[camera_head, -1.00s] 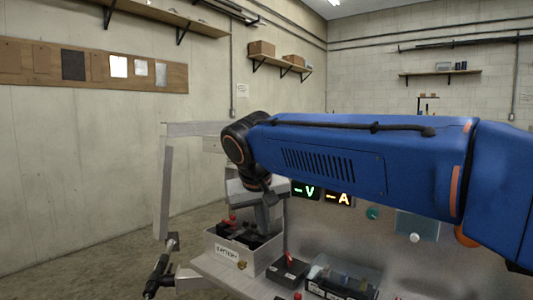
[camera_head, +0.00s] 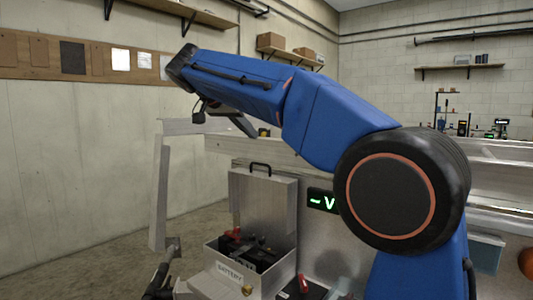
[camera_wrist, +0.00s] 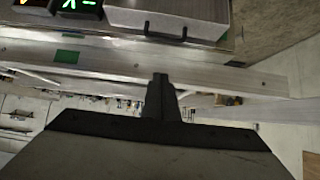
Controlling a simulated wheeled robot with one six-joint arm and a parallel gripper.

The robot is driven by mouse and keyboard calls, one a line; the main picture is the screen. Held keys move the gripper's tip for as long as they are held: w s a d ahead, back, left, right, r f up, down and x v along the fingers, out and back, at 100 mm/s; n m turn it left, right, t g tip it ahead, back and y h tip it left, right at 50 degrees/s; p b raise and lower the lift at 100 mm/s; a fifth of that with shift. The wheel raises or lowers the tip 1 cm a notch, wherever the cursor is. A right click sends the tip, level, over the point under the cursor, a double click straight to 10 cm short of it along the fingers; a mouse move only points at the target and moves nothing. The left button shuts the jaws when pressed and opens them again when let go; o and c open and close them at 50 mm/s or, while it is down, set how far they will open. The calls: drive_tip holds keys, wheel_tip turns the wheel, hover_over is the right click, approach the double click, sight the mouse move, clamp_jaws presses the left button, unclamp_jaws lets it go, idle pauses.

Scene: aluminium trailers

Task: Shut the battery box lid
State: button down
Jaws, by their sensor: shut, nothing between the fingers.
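The battery box (camera_head: 229,273) is a light grey metal box labelled BATTERY, at the lower middle of the head view. Its lid (camera_head: 263,205) stands upright at the back, open, with a black handle (camera_head: 260,166) on its top edge. A dark battery with red parts (camera_head: 250,251) shows inside. In the wrist view the lid (camera_wrist: 175,12) and its handle (camera_wrist: 165,34) are at the top. My gripper (camera_wrist: 159,80) is shut and empty there, apart from the handle. In the head view my wrist is raised above and left of the lid; the fingertips are unclear.
A lit display (camera_head: 322,200) is just right of the lid, partly behind my arm. A light metal rail (camera_head: 270,150) runs behind the lid. A small dark tray (camera_head: 302,288) lies right of the box. Open floor (camera_head: 120,250) is at the left.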

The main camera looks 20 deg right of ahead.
hover_over(259, 175)
drive_tip(key=w+d, duration=0.2)
drive_tip(key=d, duration=0.1)
wheel_tip(259, 175, down, 6)
drive_tip(key=shift+s+a+f, duration=0.3)
drive_tip(key=shift+a+f, duration=0.1)
drive_tip(key=shift+a, duration=0.15)
drive_tip(key=shift+s+a+f, duration=0.25)
drive_tip(key=shift+a+f, duration=0.15)
drive_tip(key=shift+a, duration=0.1)
drive_tip(key=shift+s+a+f, duration=0.3)
drive_tip(key=shift+a+f, duration=0.05)
drive_tip(key=shift+a, duration=0.05)
drive_tip(key=shift+a, duration=0.1)
